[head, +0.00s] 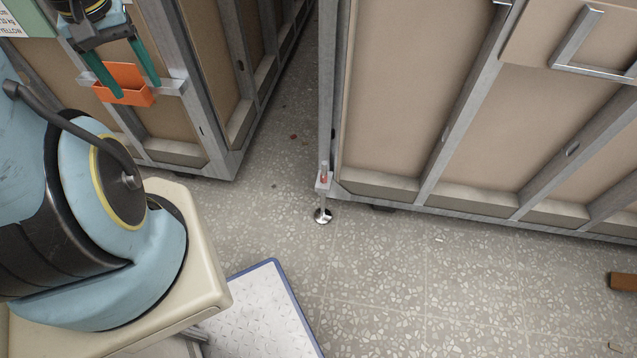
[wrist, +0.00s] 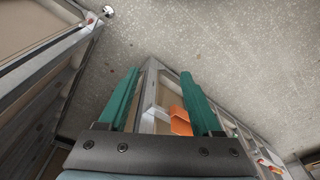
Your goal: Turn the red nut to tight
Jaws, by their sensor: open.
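The red nut (head: 323,179) is a small red piece on the threaded rod of a levelling foot (head: 323,215), at the bottom corner of the right-hand pod frame in the head view. Whether it is tight cannot be told at this size. My gripper (head: 134,86) is at the upper left, well apart from the nut, with its two green fingers spread and nothing between them. In the wrist view my gripper (wrist: 160,72) also shows open.
An orange holder (head: 124,84) on the left pod's metal frame is close behind my fingers in the head view. A gap of speckled floor (head: 275,130) runs between the two pods. A blue-edged plate (head: 262,310) and a brown piece (head: 625,282) are on the floor.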

